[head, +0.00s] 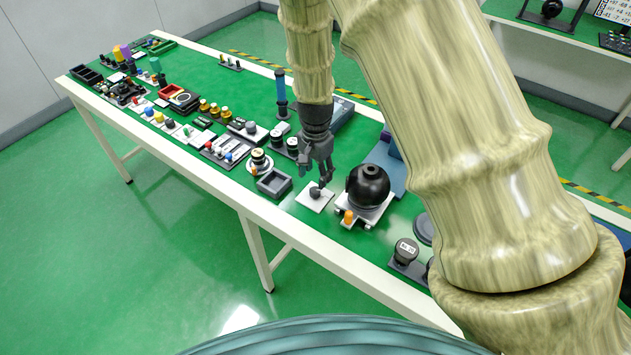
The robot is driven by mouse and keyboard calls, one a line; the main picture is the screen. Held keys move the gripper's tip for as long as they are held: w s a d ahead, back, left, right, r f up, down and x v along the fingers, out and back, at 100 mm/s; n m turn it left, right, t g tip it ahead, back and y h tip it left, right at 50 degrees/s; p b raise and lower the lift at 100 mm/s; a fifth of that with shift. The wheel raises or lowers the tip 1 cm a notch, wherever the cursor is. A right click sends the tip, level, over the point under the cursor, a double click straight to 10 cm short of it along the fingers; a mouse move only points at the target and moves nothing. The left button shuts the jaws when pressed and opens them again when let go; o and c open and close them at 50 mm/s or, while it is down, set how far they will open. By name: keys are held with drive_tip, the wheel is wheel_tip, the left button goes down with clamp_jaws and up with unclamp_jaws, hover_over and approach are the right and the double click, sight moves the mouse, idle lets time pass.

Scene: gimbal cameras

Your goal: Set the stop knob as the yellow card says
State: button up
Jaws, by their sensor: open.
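My gripper (316,178) points down over a small white plate (307,204) near the table's front edge. Its fingers are apart, on either side of or just above a small dark knob (315,193) on that plate. I cannot tell whether they touch it. To the right, a black ball-shaped device (368,185) sits on a white base with an orange knob (349,216) at its front. I cannot tell which knob is the stop knob. No yellow card can be made out in this view.
The green-topped table (232,75) is crowded with small fixtures to the left. A dark open tray (274,183) stands left of the white plate. A blue-handled upright tool (281,92) stands behind. A dark round part with a label (405,250) is at front right.

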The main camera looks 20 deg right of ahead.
sight(316, 190)
drive_tip(key=shift+r, duration=2.45)
